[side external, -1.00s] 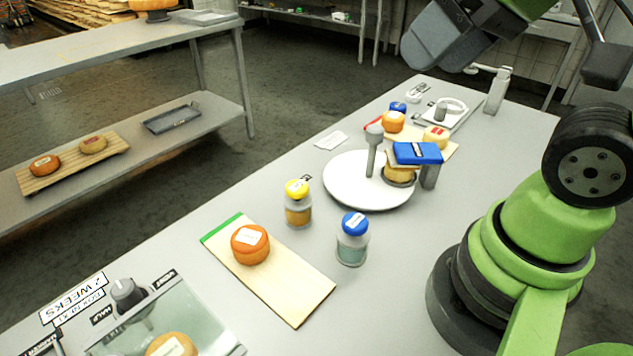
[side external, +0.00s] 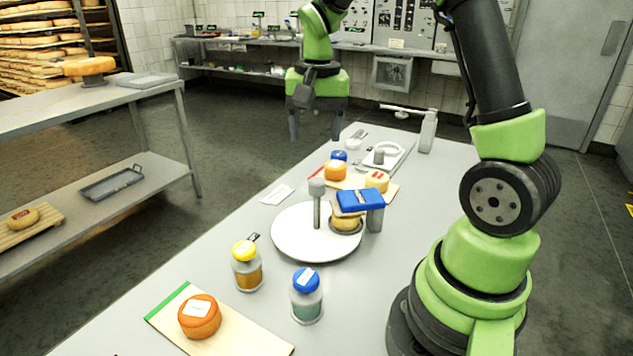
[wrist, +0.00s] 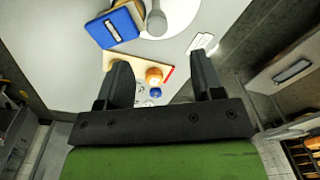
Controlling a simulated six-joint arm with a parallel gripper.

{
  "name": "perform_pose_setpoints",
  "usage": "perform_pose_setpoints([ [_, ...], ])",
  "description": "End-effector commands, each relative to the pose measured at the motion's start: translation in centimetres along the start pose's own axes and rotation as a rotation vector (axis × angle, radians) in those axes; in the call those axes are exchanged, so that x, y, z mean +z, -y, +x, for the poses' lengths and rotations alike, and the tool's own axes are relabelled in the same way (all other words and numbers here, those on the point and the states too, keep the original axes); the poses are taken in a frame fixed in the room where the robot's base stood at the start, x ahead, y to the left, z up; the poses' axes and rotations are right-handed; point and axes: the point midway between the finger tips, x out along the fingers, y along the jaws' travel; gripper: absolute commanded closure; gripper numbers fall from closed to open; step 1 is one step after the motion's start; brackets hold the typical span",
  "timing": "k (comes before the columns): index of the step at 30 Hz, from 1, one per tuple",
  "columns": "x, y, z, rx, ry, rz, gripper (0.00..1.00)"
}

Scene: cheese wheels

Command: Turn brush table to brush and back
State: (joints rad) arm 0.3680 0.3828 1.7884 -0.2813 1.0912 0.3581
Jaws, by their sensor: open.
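The brush table is a white round turntable (side external: 290,236) in the middle of the bench, with an upright grey handle (side external: 317,205) on it. A yellow cheese wheel (side external: 345,223) sits at its right side, under a blue brush (side external: 360,200) on a grey post. My gripper (side external: 315,128) points down with its fingers apart and empty, high above the bench and behind the turntable in the side view. In the wrist view the blue brush (wrist: 112,27), the turntable (wrist: 186,18) and the handle top (wrist: 156,22) show at the top, beyond my fingertips.
Orange and yellow cheeses (side external: 335,170) (side external: 376,181) lie on a board behind the turntable. A yellow-lidded jar (side external: 247,267), a blue-lidded jar (side external: 307,297) and an orange cheese (side external: 199,316) on a board stand in front.

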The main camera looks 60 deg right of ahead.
Motion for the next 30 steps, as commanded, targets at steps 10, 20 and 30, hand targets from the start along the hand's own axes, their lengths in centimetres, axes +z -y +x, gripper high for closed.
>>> perform_pose_setpoints([
  [10,-1.0,-0.5,3.7,0.037,0.029,0.042,0.39],
  [20,-0.8,-0.7,9.6,0.036,0.028,0.04,0.39],
  [30,-0.8,-0.7,11.4,0.032,0.023,0.041,0.39],
])
